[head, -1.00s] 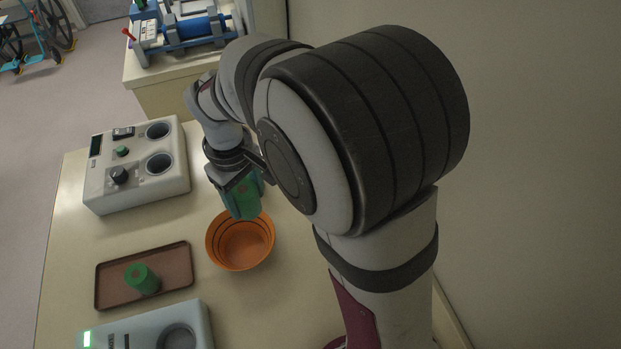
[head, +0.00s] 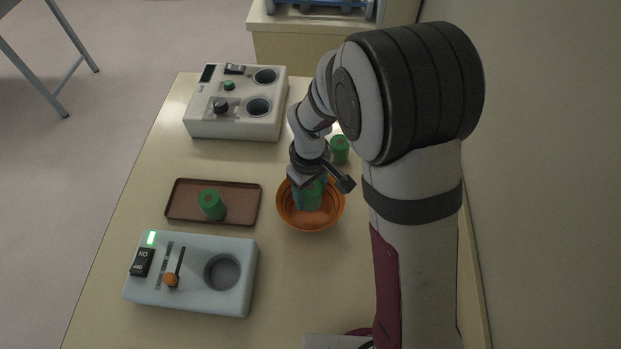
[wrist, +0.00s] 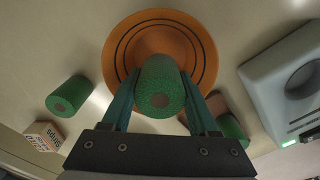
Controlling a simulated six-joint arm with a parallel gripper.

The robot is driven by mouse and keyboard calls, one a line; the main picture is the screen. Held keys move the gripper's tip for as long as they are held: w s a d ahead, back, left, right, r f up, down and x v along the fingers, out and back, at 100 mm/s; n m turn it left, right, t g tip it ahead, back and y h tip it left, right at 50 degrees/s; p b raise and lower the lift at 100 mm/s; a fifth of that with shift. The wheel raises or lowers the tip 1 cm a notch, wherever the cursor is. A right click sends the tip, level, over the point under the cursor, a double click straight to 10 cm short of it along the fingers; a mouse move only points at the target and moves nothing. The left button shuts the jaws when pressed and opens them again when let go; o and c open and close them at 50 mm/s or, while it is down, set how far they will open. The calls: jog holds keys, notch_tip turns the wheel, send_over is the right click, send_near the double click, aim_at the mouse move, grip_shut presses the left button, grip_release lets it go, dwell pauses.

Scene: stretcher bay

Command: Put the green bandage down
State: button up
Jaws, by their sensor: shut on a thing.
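My gripper (wrist: 160,105) is shut on a green bandage (wrist: 160,84), a small green roll with a brownish core. It holds the roll over the orange bowl (wrist: 206,52); in the head view the bandage (head: 311,197) shows within the outline of the bowl (head: 284,216). I cannot tell whether the roll touches the bowl. A second green bandage (head: 211,204) stands on the brown tray (head: 242,192). A third green roll (head: 340,150) is on the table behind the bowl; it also shows at the left of the wrist view (wrist: 72,95).
A white device (head: 235,125) with two round wells stands at the back left. A pale blue device (head: 190,296) with one well, a slider and a lit green lamp is at the front. A small labelled box (wrist: 45,135) shows in the wrist view. Table is clear right of the front device.

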aim_at(310, 187)
jog(key=shift+f, duration=0.2)
jog(key=o, duration=1.5)
jog(key=shift+c, duration=0.2)
notch_tip(310, 187, up, 7)
jog(key=shift+r, duration=0.1)
